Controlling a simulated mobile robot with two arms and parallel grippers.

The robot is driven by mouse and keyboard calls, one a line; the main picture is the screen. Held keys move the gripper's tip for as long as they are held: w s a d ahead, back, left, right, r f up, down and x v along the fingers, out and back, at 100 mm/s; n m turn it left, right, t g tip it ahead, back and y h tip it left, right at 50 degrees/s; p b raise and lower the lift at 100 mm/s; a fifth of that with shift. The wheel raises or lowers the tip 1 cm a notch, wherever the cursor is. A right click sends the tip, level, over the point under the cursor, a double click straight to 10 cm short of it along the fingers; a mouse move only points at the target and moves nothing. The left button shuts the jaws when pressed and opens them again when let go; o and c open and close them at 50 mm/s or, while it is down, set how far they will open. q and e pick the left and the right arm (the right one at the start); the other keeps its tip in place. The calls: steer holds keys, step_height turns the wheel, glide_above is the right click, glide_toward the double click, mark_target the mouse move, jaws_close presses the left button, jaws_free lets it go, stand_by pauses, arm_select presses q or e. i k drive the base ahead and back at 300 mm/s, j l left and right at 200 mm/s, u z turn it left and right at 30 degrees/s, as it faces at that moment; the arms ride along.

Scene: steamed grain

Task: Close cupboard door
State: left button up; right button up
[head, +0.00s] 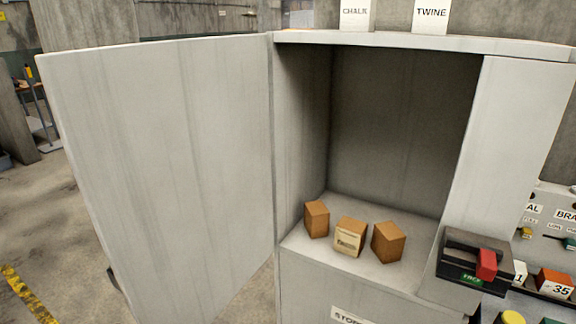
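The cupboard (376,270) is pale grey and stands right of centre in the head view. Its door (165,160) is hinged on the left of the opening and stands wide open, swung out to the left. Three small brown boxes, a left one (317,219), a middle one (349,238) and a right one (388,242), sit on the cupboard floor inside the opening. The middle box has a pale label. Neither of my grippers shows in this view.
Cards reading CHALK (355,14) and TWINE (431,12) stand on top. A labelled panel (552,225) is at far right. Concrete floor (50,215) is clear on the left.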

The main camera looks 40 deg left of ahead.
mark_target(167, 144)
steer(key=j, duration=1.4)
steer(key=k+j, duration=0.1)
steer(key=j, duration=1.3)
